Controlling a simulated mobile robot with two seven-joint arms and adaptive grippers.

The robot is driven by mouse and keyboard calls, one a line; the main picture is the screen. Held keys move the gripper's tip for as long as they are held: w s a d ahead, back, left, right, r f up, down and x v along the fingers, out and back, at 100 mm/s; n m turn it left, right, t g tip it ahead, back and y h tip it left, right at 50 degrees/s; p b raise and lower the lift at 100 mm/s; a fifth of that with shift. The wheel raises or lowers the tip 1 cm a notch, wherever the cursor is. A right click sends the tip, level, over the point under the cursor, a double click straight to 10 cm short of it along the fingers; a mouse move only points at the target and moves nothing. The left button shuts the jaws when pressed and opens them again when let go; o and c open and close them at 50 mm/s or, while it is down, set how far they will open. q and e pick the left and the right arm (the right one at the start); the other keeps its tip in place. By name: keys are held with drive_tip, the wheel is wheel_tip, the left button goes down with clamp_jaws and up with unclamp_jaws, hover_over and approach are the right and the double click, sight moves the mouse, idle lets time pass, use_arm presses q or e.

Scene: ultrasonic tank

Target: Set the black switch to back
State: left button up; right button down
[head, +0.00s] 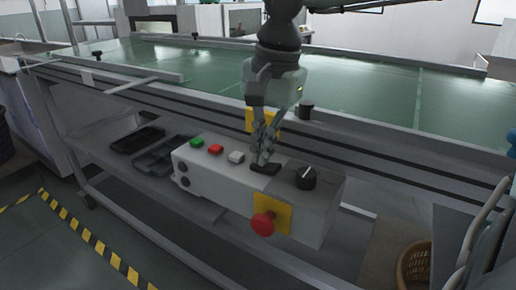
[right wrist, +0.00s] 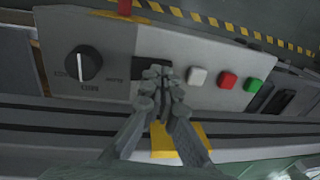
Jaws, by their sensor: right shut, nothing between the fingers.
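The black switch (head: 264,168) is a small dark rocker on the top face of a white control box (head: 225,178). It sits between a white button and a black rotary knob. In the right wrist view the black switch (right wrist: 150,64) is partly covered by my fingers, and I cannot tell which way it is tipped. My right gripper (head: 262,158) points down just over the switch, shut and empty. In the right wrist view its fingertips (right wrist: 160,78) overlap the switch; I cannot tell whether they touch it. My left gripper is not in view.
Beside the switch are a black knob (head: 306,178), a white button (head: 237,157), a red button (head: 215,149) and a green button (head: 196,142). A red emergency stop (head: 263,224) juts from the box's front. A green-topped table (head: 380,85) stands behind.

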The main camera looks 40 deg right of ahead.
sight(273, 167)
drive_tip(key=shift+s+d+r, duration=0.1)
drive_tip(key=shift+s, duration=0.1)
wheel_tip(273, 167, up, 12)
drive_tip(key=s, duration=0.1)
drive_tip(key=shift+s+d, duration=0.3)
idle(0.8)
